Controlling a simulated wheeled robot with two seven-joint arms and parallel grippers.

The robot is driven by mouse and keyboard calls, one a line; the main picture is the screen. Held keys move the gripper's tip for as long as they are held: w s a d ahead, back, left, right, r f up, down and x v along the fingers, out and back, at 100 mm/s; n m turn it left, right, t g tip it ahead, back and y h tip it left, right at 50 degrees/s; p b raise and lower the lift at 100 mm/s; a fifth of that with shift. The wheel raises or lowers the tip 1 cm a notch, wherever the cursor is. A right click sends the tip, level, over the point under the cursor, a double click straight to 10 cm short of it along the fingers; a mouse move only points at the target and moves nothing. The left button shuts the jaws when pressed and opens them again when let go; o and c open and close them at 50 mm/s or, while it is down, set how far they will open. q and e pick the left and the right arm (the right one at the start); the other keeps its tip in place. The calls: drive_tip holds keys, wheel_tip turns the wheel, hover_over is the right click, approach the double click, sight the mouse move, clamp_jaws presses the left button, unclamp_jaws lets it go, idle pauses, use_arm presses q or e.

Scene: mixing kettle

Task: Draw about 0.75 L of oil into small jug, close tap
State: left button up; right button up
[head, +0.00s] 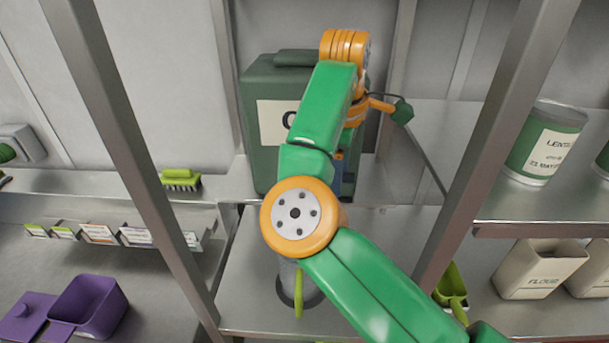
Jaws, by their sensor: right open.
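The dark green oil container (268,82) stands on the back shelf. Its pale label shows only an "O" beside my arm. A metal jug (313,290) with a lime-green handle stands below it on the lower shelf, partly hidden by my elbow joint; its contents cannot be seen. My right arm reaches up across the container's front. My right gripper (388,107) is open at the container's right side, with one green-tipped finger showing and the rest behind the arm. The tap is mostly hidden; a small blue part (338,156) shows beside the forearm. My left gripper is out of view.
Metal posts (130,150) and (490,150) flank the bay. A lentil tin (545,142) and flour bag (540,268) stand on the right shelves, with a lime scoop (451,288) near the right post. A brush (181,179) and purple tub (90,305) are left.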

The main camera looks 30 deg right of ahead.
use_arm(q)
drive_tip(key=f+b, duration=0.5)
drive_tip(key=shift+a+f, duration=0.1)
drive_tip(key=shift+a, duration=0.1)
use_arm(e)
drive_tip(key=a+m, duration=0.1)
drive_tip(key=m, duration=0.1)
drive_tip(key=s+a+m+g, duration=0.1)
drive_tip(key=a+m, duration=0.1)
drive_tip(key=m, duration=0.1)
drive_tip(key=s+a+m, duration=0.1)
drive_tip(key=a+m, duration=0.1)
drive_tip(key=m, duration=0.1)
drive_tip(key=shift+r+g+h, duration=0.15)
drive_tip(key=shift+g+h, duration=0.15)
drive_tip(key=shift+w, duration=0.1)
